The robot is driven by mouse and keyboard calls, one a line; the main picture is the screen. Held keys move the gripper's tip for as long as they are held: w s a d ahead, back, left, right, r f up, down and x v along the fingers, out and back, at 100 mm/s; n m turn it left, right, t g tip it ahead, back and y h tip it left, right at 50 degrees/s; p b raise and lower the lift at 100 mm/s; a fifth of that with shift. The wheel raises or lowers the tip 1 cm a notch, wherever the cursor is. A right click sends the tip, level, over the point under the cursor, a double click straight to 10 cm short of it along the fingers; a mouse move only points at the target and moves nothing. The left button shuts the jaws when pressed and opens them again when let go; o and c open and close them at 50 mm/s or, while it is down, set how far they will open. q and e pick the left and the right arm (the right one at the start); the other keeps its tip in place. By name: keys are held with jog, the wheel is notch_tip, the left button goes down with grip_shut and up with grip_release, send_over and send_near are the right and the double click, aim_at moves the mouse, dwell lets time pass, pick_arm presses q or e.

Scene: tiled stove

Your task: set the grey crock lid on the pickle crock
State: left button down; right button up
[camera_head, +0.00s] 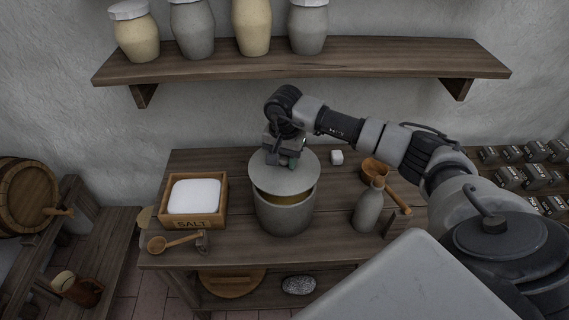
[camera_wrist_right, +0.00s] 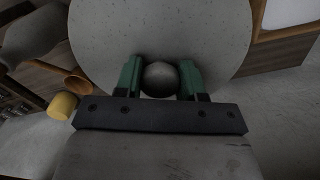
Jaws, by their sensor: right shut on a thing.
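The grey crock lid (camera_head: 265,177) is a round disc with a ball knob (camera_wrist_right: 160,79). My right gripper (camera_head: 284,160) is shut on that knob, its green fingers on either side of it in the right wrist view (camera_wrist_right: 160,80). The grey pickle crock (camera_head: 284,214) stands on the wooden table below. The lid is over the back of the crock's mouth and looks tilted or off-centre. The front of the mouth shows yellowish contents. Whether the lid touches the rim cannot be told. My left gripper is not in view.
A salt box (camera_head: 222,208) and a wooden spoon (camera_head: 172,242) are left of the crock. A shelf (camera_head: 300,62) with jars hangs above.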

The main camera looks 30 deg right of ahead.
aim_at(284, 166)
notch_tip(284, 166, down, 3)
jog(key=shift+f+p, duration=0.1)
jog(key=shift+p, duration=0.45)
pick_arm(q)
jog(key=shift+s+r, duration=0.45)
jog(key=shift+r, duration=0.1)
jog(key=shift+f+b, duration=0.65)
jog(key=shift+b, duration=0.15)
pick_arm(e)
jog(key=shift+f, duration=0.6)
jog(key=o, duration=1.2)
jog(key=shift+c, duration=0.2)
